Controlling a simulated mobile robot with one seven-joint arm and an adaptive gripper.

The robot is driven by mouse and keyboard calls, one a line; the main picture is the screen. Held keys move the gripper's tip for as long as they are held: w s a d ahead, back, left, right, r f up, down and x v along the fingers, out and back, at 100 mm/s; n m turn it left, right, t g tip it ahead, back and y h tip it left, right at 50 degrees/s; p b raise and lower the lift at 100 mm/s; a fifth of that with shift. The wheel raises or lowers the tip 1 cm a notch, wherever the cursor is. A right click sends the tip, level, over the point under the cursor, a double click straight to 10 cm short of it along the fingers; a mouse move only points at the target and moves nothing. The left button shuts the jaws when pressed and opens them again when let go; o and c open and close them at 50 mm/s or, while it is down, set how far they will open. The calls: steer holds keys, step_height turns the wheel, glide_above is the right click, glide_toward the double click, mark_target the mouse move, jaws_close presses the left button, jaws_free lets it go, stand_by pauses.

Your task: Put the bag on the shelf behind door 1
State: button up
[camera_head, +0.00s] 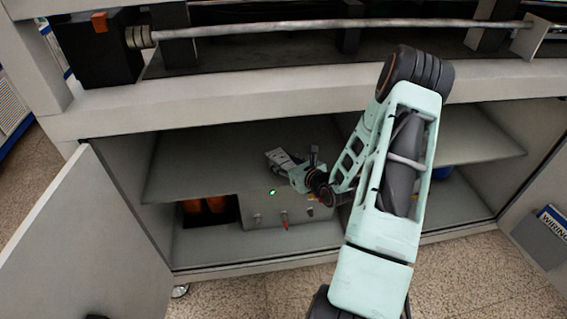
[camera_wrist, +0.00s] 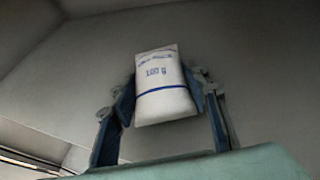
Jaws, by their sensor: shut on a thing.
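The bag (camera_wrist: 165,101) is white with blue print and a blue stripe. In the wrist view it sits between the two fingers of my gripper (camera_wrist: 162,88), which is shut on it. In the head view my gripper (camera_head: 292,172) is inside the open cabinet, with the pale bag (camera_head: 277,157) at its tip. The bag is over the grey shelf (camera_head: 195,165); I cannot tell whether it touches it. An open door (camera_head: 85,240) stands at the left and another open door (camera_head: 540,225) at the right. I see no door numbers.
Below the shelf stand a grey box (camera_head: 262,208) with a green light and orange items (camera_head: 210,205). The shelf's left part is clear. The bench edge (camera_head: 220,100) overhangs the opening.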

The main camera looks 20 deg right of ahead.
steer(key=shift+f, duration=0.2)
steer(key=o, duration=1.2)
steer(key=shift+r, duration=0.15)
steer(key=shift+s+r, duration=0.2)
steer(key=p+v, duration=0.3)
steer(key=v, duration=0.8)
steer(key=shift+s, duration=0.3)
